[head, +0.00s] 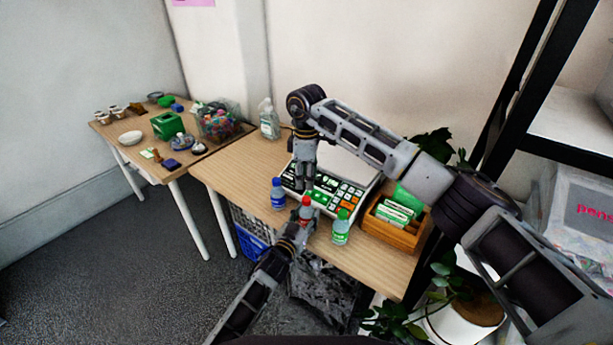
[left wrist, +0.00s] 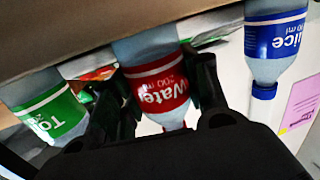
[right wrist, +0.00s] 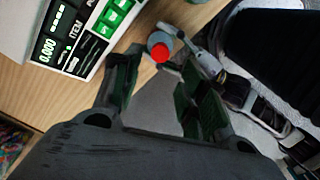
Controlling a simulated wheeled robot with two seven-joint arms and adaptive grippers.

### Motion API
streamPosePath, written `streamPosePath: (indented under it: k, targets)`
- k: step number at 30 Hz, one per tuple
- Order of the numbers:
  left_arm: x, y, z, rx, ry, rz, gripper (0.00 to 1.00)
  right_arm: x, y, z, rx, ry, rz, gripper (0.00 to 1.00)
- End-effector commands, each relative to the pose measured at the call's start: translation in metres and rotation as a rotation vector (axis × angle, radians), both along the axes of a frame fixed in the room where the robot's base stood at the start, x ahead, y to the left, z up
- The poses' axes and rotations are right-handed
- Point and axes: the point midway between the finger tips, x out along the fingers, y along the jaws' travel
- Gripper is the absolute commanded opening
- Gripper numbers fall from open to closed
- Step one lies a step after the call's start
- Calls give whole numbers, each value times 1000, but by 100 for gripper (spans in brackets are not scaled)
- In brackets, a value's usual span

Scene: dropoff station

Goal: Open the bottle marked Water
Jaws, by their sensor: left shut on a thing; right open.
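The Water bottle, with a red label (left wrist: 158,84) and red cap, stands near the front edge of the table, where its cap shows in the head view (head: 306,200). My right gripper (head: 305,186) points down, open and empty, above and behind the bottle. In the right wrist view the red cap (right wrist: 160,52) shows on the bottle, just beyond the fingertips.
A blue-labelled Juice bottle (head: 278,194) stands left of it and a green-labelled bottle (head: 341,230) right. A cash register (head: 335,192) is close behind. A wooden box (head: 396,234) stands to the right. The table's left part (head: 225,172) is mostly clear.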

Motion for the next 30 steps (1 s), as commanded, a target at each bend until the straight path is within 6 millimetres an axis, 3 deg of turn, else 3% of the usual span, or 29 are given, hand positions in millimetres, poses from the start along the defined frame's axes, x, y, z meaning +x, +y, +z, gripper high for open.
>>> streamPosePath:
  k: [20, 30]
  targets:
    - [0, 0, 0, 0, 0, 0, 0, 0, 0, -1, 0, 0, -73, 42]
    - [0, 0, 0, 0, 0, 0, 0, -1, 0, -22, 0, 3, -72, 42]
